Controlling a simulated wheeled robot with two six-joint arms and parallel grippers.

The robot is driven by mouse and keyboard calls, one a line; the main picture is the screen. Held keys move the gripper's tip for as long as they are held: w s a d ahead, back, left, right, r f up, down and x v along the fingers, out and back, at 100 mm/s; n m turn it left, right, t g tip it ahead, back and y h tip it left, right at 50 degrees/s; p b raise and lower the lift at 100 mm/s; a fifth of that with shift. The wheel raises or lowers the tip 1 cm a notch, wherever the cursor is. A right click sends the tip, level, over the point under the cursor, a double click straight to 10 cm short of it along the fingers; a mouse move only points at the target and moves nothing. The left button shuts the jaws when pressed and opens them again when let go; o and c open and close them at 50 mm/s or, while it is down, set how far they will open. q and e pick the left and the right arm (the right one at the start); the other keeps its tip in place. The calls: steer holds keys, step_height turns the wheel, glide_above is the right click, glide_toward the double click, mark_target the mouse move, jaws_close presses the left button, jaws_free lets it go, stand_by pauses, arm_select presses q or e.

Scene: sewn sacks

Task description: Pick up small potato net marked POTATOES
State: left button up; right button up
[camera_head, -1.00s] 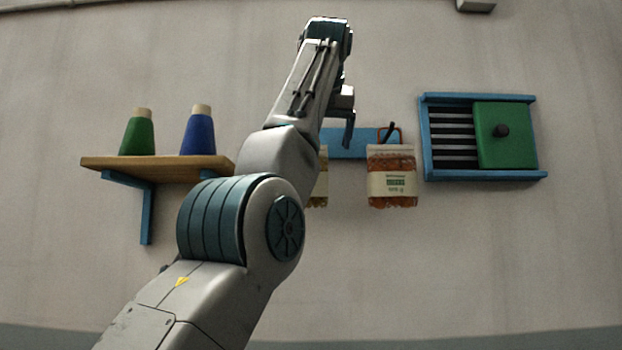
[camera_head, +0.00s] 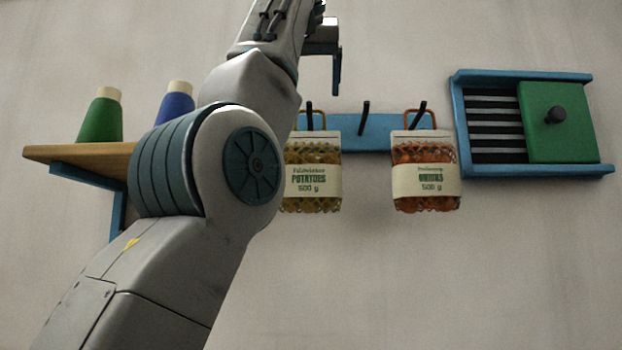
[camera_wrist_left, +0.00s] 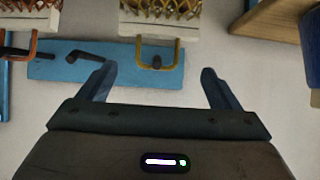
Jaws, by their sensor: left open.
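The small potato net marked POTATOES (camera_head: 312,182) hangs by its yellow handle from the left peg of a blue wall rail (camera_head: 378,130). My arm is close to its left edge in the head view. In the left wrist view the picture is turned over: the net (camera_wrist_left: 160,28) is at the top, its yellow handle looped round a dark peg. My left gripper (camera_head: 337,78) is open and empty, above the rail in the head view. Its two fingers (camera_wrist_left: 160,82) show apart in the wrist view, below the handle in the picture and not touching it. My right gripper is not in view.
A similar net with red-orange contents (camera_head: 425,185) hangs on the right peg; the middle peg (camera_head: 364,118) is bare. A wooden shelf (camera_head: 75,153) holds a green cone (camera_head: 102,118) and a blue cone (camera_head: 177,100). A blue slatted frame with a green panel (camera_head: 560,125) is at right.

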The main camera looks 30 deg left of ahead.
mark_target(309, 112)
arm_select(q)
steer(key=x, duration=0.3)
steer(key=shift+w+f, duration=0.15)
steer(key=x, duration=0.4)
steer(key=shift+w+a, duration=0.1)
steer(key=shift+w, duration=0.15)
steer(key=shift+w+a+f+b, duration=0.1)
steer(key=shift+w+b, duration=0.1)
steer(key=shift+b, duration=0.15)
steer(key=shift+w+a+f, duration=0.1)
steer(key=shift+w+a, duration=0.1)
steer(key=shift+w, duration=0.15)
steer(key=shift+s, duration=0.2)
steer(key=c, duration=1.1)
steer(key=shift+w, duration=0.1)
jaws_close()
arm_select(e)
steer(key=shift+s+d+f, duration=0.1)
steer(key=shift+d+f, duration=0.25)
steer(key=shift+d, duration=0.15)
